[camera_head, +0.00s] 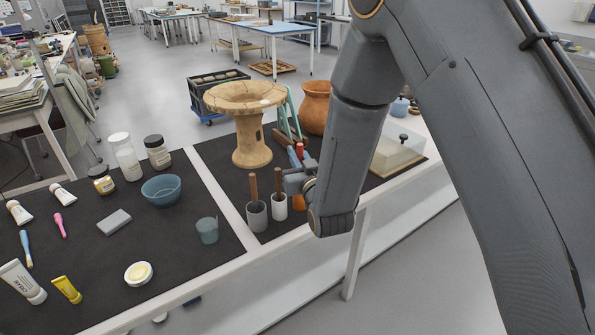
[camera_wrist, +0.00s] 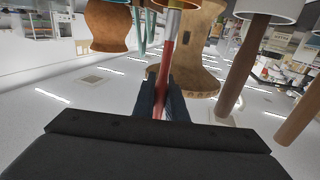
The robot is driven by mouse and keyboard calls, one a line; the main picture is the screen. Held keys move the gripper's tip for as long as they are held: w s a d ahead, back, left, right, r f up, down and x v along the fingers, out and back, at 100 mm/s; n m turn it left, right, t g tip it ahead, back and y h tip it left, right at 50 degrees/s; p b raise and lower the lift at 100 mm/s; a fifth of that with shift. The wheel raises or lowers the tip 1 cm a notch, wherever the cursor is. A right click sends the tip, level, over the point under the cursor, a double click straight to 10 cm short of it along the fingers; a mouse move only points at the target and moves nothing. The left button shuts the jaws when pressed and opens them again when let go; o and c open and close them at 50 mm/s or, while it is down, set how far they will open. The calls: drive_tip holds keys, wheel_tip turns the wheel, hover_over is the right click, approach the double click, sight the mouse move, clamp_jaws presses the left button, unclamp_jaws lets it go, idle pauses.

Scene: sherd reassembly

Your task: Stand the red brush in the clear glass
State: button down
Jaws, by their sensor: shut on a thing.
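My gripper (camera_head: 298,180) is shut on the red brush, whose red handle (camera_wrist: 168,65) runs between the fingers in the wrist view. Its pale metal ferrule (camera_wrist: 174,5) lies at the top edge of that upside-down view, so the brush end points downward. In the head view a red part of the handle (camera_head: 300,151) shows above the fingers; the rest is mostly hidden. The clear glass (camera_head: 207,231), bluish and see-through, stands upright near the dark mat's right edge, left of my gripper and apart from it. It looks empty.
Two grey cups (camera_head: 257,218) (camera_head: 279,208) holding wooden-handled tools stand between the glass and my gripper. A tall clay stand (camera_head: 252,145) and a terracotta pot (camera_head: 314,108) are behind. A blue bowl (camera_head: 161,190) and a round tin (camera_head: 138,274) lie left of the glass.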

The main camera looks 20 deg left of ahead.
drive_tip(key=shift+f, duration=2.3)
drive_tip(key=shift+f, duration=0.1)
drive_tip(key=c, duration=1.8)
unclamp_jaws()
